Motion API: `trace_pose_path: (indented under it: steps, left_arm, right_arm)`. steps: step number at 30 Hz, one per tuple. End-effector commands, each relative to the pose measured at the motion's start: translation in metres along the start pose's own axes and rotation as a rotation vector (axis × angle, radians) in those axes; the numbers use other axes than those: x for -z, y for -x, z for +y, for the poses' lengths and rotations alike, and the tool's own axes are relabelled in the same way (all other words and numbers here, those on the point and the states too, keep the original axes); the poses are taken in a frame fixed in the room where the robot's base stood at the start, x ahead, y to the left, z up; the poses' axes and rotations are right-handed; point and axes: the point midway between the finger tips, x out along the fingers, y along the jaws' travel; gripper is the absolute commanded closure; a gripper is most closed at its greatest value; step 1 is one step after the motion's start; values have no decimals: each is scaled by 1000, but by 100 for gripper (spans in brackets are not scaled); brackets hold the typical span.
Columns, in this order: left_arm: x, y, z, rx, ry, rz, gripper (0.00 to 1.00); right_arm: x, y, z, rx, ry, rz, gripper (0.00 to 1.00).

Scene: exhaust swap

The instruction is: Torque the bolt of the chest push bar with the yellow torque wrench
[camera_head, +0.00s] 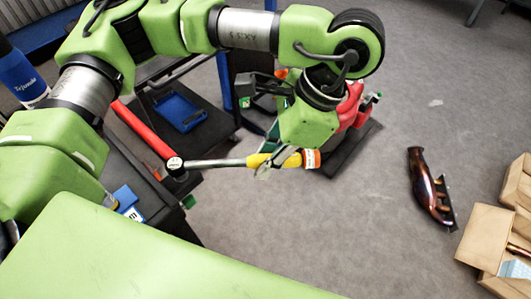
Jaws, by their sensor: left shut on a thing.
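The yellow torque wrench (215,163) lies roughly level, with a silver shaft, a yellow grip and an orange and white end at right. Its round head is at the lower end of a red bar (143,130), which looks like the chest push bar. The bolt is hidden under the wrench head, and I cannot tell whether the head is seated on it. My left gripper (267,163) is shut on the wrench's yellow grip, below the green wrist. My right gripper is not in view.
A dark cart with a blue tray (180,111) stands behind the wrench. Red items (352,105) are partly hidden behind my left wrist. A brown exhaust part (430,187) lies on the grey floor at right, near open cardboard boxes (484,234). The floor between is clear.

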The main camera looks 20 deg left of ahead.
Motion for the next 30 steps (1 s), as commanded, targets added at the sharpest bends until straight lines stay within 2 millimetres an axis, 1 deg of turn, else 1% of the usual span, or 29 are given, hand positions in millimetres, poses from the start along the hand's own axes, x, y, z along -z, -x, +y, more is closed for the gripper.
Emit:
trace_pose_path:
  steps: [1, 5, 14, 30]
  left_arm:
    - [0, 0, 2, 6, -13, -1, 100]
    - [0, 0, 0, 0, 0, -1, 100]
    - [-1, 0, -13, -30, 71, -1, 100]
    - [-1, -1, -15, -35, 82, -1, 100]
  right_arm:
    - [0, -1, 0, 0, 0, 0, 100]
    - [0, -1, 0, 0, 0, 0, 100]
    - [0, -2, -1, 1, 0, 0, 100]
    - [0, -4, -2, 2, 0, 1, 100]
